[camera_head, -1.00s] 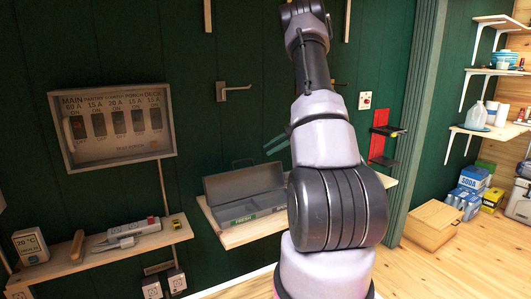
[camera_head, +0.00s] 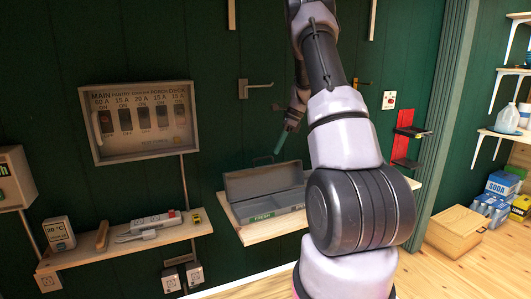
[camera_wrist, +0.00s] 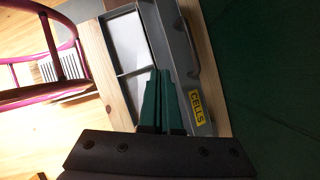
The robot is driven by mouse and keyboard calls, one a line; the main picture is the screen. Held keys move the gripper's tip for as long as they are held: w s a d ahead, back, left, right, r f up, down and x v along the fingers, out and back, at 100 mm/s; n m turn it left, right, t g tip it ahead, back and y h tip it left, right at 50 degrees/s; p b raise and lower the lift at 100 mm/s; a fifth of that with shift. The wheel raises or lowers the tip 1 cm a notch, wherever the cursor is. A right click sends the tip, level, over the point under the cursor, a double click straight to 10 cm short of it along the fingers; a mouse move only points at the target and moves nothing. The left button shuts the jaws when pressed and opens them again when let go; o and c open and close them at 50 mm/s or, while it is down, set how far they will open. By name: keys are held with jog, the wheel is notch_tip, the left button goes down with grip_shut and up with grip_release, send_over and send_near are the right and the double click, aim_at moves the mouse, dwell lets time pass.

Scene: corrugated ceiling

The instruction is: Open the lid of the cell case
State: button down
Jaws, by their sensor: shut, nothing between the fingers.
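The cell case (camera_head: 285,218) is a grey box on a wooden wall shelf, with a green "FRESH" label on its front. Its lid (camera_head: 262,182) stands raised along the back, and the open compartments show below it. In the wrist view, the case (camera_wrist: 128,74) shows pale compartments, and the lid (camera_wrist: 177,62) bears a yellow "CELLS" label. My gripper (camera_head: 278,152) is shut and empty above the lid, green fingers pointing down. In the wrist view, the fingertips (camera_wrist: 162,73) overlap the lid's edge; whether they touch it I cannot tell.
The shelf (camera_head: 247,232) under the case has a narrow bare strip in front. A breaker panel (camera_head: 140,120) and a hook (camera_head: 250,88) are on the green wall. A lower shelf (camera_head: 185,232) at left holds a power strip. A red wall bracket (camera_head: 403,135) is at right.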

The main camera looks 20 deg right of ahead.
jog(key=w+a+r+n+t+h, duration=0.1)
jog(key=w+r+n+h, duration=0.3)
jog(key=n, duration=0.7)
jog(key=w+a+r+n+h, duration=0.15)
jog(key=w+n, duration=0.45)
jog(key=n, duration=0.6)
jog(key=shift+y, duration=0.25)
jog(key=f, duration=0.3)
jog(key=w+f, duration=0.1)
jog(key=f, duration=0.6)
jog(key=shift+w+a+f, duration=0.1)
jog(key=shift+w+f, duration=0.1)
jog(key=shift+w, duration=0.05)
jog(key=shift+t, duration=0.3)
jog(key=shift+s+r, duration=0.25)
jog(key=shift+s, duration=0.75)
jog(key=shift+s+r, duration=0.2)
jog(key=shift+s, duration=0.8)
